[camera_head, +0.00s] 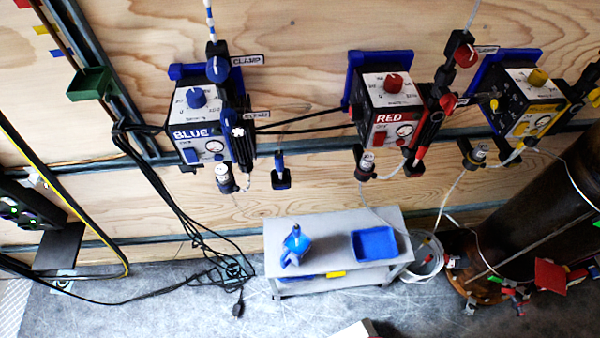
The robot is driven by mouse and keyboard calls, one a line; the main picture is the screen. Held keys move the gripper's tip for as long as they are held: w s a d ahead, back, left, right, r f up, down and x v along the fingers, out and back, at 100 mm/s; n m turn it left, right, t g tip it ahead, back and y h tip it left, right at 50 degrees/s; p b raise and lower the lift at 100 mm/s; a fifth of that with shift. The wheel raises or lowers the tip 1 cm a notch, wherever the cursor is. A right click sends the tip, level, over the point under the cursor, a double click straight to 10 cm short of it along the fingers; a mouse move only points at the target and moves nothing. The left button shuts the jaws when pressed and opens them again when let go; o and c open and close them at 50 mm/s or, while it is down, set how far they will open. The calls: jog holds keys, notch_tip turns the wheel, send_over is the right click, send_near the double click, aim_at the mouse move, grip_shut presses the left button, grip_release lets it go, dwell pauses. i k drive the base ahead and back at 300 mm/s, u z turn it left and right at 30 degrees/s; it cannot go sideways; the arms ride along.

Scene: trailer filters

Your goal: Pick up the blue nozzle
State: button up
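A small blue piece with a pale upright tip (295,246) stands on the left part of a low grey table. It looks like a nozzle or a holder with a nozzle in it; I cannot tell which at this size. Another small blue and black piece (280,172) is on the wooden wall above the table, below the cables between the blue and red boxes. I cannot tell whether it is a nozzle or a holder. My gripper is not clearly in view; only a white part shows at the bottom edge.
The grey table (330,223) stands against the wall, with a blue tray (374,244) at its right. The BLUE box (200,115) and RED box (390,100) hang above. Black cables (180,205) lie at left. A rusty cylinder (540,220) stands right. Floor before the table is mostly clear.

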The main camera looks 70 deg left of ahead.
aim_at(279, 160)
jog(key=z, duration=0.2)
jog(key=k, duration=1.05)
jog(key=u, duration=3.15)
